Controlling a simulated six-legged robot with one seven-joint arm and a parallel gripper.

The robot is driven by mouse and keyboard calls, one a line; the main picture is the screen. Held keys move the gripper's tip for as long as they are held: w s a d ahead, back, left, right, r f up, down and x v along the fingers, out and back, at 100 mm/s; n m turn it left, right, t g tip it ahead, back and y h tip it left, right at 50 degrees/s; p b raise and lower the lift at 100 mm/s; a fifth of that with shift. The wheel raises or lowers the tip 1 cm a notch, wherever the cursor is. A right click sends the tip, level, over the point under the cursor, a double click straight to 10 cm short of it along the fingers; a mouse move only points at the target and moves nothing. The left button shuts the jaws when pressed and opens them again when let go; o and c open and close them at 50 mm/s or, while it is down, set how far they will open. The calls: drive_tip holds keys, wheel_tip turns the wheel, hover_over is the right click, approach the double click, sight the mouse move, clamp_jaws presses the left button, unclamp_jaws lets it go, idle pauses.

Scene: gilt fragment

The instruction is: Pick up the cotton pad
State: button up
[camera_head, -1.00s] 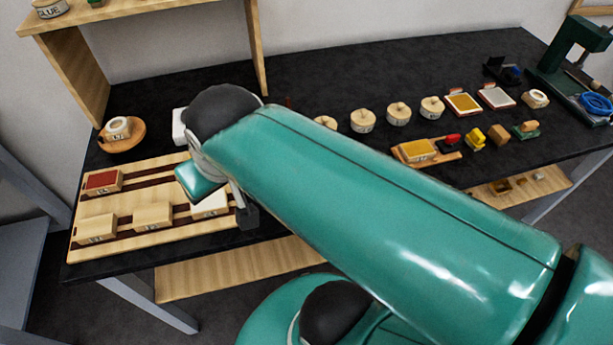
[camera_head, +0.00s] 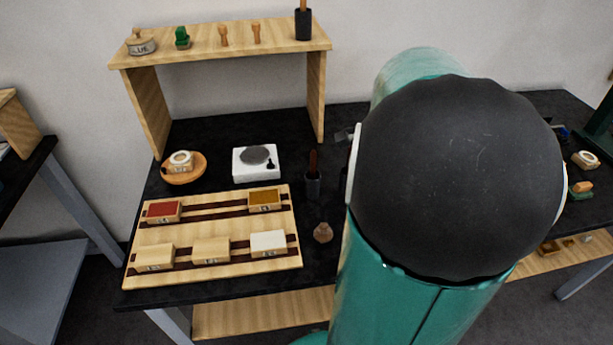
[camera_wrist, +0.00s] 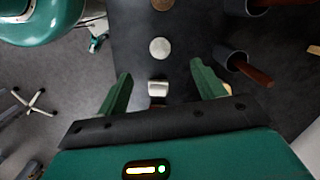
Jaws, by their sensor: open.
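My gripper (camera_wrist: 161,70) is open, with its two green fingers spread apart in the wrist view. A small white block with rounded edges (camera_wrist: 158,88) shows between the fingers, with a wooden part below it. A pale round disc (camera_wrist: 160,48) lies on the dark table just past the fingertips, in line with the gap. I cannot tell for sure which of these is the cotton pad. Neither is visibly gripped. In the head view my gripper is hidden behind my arm.
Dark pots with wooden handles (camera_wrist: 231,62) stand close to the right finger in the wrist view. In the head view, a wooden rack with labelled blocks (camera_head: 170,236), a white slab (camera_head: 240,175), a small brownish knob-like object (camera_head: 322,233) and a wooden shelf (camera_head: 220,42) stand left of my arm.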

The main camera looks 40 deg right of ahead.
drive_tip(key=shift+m, duration=0.5)
drive_tip(key=f, duration=0.8)
drive_tip(key=shift+s+d, duration=0.25)
drive_tip(key=shift+s, duration=0.05)
drive_tip(key=shift+w+a+f, duration=0.1)
drive_tip(key=shift+f, duration=1.45)
drive_tip(key=shift+w+a+f, duration=0.1)
drive_tip(key=shift+f, duration=1.4)
drive_tip(key=c, duration=1)
